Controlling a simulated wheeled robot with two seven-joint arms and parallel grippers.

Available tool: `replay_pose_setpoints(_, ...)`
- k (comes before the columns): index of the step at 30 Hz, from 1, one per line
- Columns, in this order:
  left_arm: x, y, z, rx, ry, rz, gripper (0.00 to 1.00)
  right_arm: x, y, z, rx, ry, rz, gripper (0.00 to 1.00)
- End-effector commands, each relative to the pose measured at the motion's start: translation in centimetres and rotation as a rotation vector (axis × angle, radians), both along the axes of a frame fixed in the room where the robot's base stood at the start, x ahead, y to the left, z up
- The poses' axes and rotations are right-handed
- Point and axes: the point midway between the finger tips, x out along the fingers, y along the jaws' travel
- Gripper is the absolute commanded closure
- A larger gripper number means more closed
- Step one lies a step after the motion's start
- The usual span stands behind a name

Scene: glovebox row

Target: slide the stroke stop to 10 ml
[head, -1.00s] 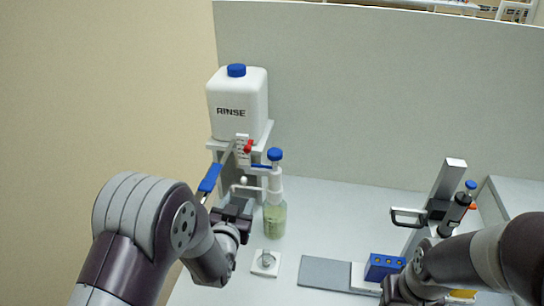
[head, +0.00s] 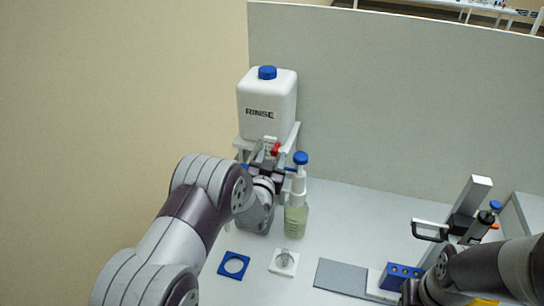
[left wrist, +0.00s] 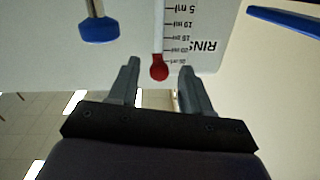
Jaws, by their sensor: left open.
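The red stroke stop (head: 275,149) sits on the white scale plate in front of the rinse bottle (head: 267,98). In the left wrist view the red knob (left wrist: 159,68) stands at the end of a slot, beside the 25 ml line on the printed scale (left wrist: 190,35); the 10 ml line is farther along the slot. My left gripper (head: 267,163) is just in front of the stop. Its open fingers (left wrist: 160,86) stand on either side of the knob's line, with a gap on both sides. My right gripper (head: 410,292) is low at the right, mostly hidden by its arm.
A dispenser bottle with a blue cap (head: 301,158) stands close right of my left gripper. A blue ring plate (head: 233,265) and a white plate (head: 284,262) lie in front. A blue block (head: 403,275) and a device with a handle (head: 430,231) are at the right.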

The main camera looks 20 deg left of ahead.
Motion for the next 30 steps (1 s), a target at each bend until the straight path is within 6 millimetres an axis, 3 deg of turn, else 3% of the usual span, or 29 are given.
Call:
replay_pose_setpoints(3,0.0,0.0,0.0,0.0,0.0,0.0,0.51,0.0,0.0,0.0,0.0,0.0,0.0,0.61)
replay_pose_setpoints(4,0.0,0.0,0.0,0.0,0.0,0.0,0.58,0.0,0.0,0.0,0.0,0.0,0.0,0.61)
replay_pose_setpoints(8,0.0,0.0,0.0,0.0,0.0,0.0,1.0,0.0,0.0,0.0,0.0,0.0,0.0,0.61)
replay_pose_setpoints(14,0.0,0.0,-0.4,0.0,0.0,0.0,1.0,0.0,0.0,-0.4,0.0,0.0,0.0,0.61)
replay_pose_setpoints(22,-0.1,0.0,-5.0,0.0,0.0,0.0,1.0,0.0,0.0,-4.9,0.0,0.0,0.0,0.61)
replay_pose_setpoints(30,-0.1,0.0,-4.8,0.0,0.001,0.0,1.0,0.0,0.0,-4.6,0.0,0.0,0.0,0.61)
